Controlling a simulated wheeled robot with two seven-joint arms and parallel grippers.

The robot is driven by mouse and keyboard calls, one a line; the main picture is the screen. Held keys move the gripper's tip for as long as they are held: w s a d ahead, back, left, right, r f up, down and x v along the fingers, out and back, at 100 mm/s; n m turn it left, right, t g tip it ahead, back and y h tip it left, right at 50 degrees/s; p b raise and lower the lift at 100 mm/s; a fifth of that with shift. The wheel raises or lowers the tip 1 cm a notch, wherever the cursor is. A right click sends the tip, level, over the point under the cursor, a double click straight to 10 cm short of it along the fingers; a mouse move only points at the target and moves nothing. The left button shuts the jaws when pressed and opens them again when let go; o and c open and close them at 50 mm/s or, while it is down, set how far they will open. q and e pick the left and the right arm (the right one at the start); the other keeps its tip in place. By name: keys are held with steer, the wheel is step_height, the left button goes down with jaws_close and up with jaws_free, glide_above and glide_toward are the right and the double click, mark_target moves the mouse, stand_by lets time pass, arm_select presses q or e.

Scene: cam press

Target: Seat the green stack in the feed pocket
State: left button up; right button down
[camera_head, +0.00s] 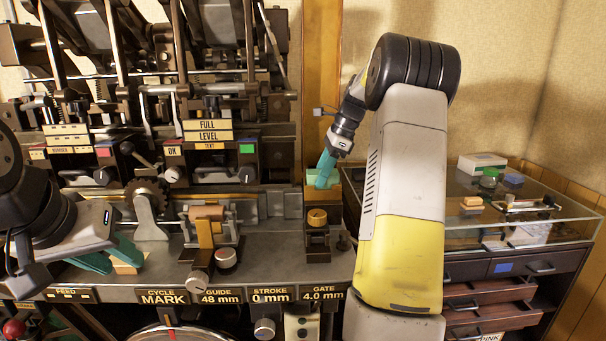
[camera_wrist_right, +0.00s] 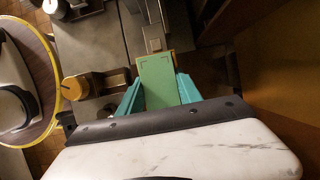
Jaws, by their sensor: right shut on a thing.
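The green stack (camera_wrist_right: 156,85) shows as a flat green block in the right wrist view, between the two teal fingers of my right gripper (camera_wrist_right: 158,95). My right gripper (camera_head: 325,172) is shut on it and points down at the right end of the press bench. In the head view the green stack (camera_head: 314,177) is partly hidden by a finger. It is at the top of a tan-edged holder (camera_head: 322,204); whether it is inside or just above, I cannot tell. My left gripper (camera_head: 112,256) is open at the bench's front left, beside a pale tan block (camera_head: 128,264).
A brass knob (camera_head: 317,217) stands just in front of the holder. The press columns and levers fill the back left. A glass-topped cabinet (camera_head: 520,225) stands at the right.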

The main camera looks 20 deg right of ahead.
steer(key=c, duration=0.8)
jaws_free()
steer(key=shift+s+f, duration=0.1)
steer(key=shift+f, duration=0.7)
steer(key=v, duration=1.2)
steer(key=shift+w+a+r, duration=0.1)
steer(key=shift+w+r, duration=0.2)
steer(key=shift+r, duration=0.25)
steer(key=s+a+r+n+t+h, duration=0.2)
steer(key=s+a+r+n, duration=0.1)
steer(key=s+a+n, duration=0.75)
steer(key=s+a+f+n+t, duration=0.1)
steer(key=s+a+f+n, duration=0.2)
steer(key=s, duration=0.3)
steer(key=s+a+f+n+t, duration=0.1)
steer(key=s+a+f+n, duration=0.2)
steer(key=s+n, duration=0.1)
steer(key=s+a+f+n, duration=0.3)
steer(key=s+f+n, duration=0.1)
steer(key=s, duration=0.3)
steer(key=shift+s+a+t, duration=0.3)
steer(key=shift+s+t, duration=0.1)
